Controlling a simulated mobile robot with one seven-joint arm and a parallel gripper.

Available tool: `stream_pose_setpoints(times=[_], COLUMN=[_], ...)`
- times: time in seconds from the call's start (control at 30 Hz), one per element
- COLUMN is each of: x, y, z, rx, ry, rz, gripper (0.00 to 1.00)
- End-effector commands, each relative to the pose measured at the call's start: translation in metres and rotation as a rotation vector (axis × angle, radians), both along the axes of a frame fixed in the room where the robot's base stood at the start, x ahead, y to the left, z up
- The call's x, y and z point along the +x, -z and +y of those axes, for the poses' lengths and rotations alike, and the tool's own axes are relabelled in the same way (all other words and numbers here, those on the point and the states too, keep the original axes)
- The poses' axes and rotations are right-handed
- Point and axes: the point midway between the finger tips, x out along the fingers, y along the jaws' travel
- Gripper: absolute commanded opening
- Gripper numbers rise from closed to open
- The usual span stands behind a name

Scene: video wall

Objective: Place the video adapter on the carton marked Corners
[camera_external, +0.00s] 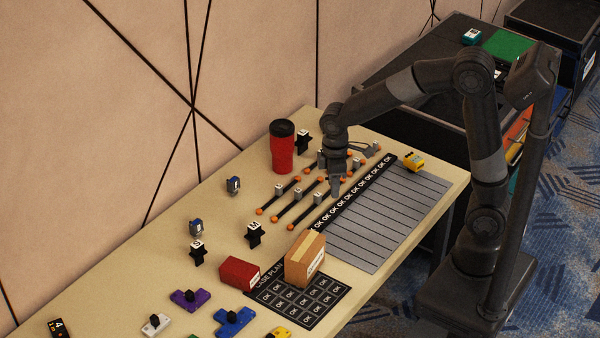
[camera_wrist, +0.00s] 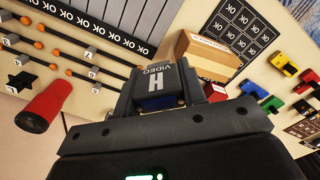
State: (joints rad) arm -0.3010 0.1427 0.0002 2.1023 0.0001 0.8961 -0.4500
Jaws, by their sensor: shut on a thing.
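My gripper (camera_external: 335,188) points down above the table, over the area beside the orange-tipped rods. In the wrist view my gripper (camera_wrist: 158,104) is shut on a dark grey video adapter (camera_wrist: 153,82), whose top reads "VIDEO" and "H". In the external view I cannot clearly make out the adapter at the fingers. A brown carton (camera_external: 305,262) with a tan tape strip and a white label stands on the table, left of and nearer the camera than my gripper. The carton (camera_wrist: 205,55) also shows beyond the adapter in the wrist view. Its label is too small to read.
A red box (camera_external: 240,272) stands close beside the carton, and a dark case-plan mat (camera_external: 325,300) lies by it. A grey lined sheet (camera_external: 385,220) is mostly clear.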

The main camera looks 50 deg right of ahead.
Motion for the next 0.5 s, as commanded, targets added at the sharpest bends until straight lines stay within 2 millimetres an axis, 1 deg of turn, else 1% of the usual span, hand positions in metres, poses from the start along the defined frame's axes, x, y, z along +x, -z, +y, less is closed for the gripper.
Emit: stream_pose_setpoints(times=[0.07,0.17,0.27,0.5], x=[0.0,0.0,0.0,0.003], y=[-0.003,0.001,0.012,0.046], z=[0.009,0.021,0.041,0.095], rx=[0.0,-0.001,-0.001,-0.002], ry=[-0.025,-0.039,-0.042,-0.041], rz=[0.0,0.002,0.004,0.004], gripper=[0.12,0.12,0.12,0.12])
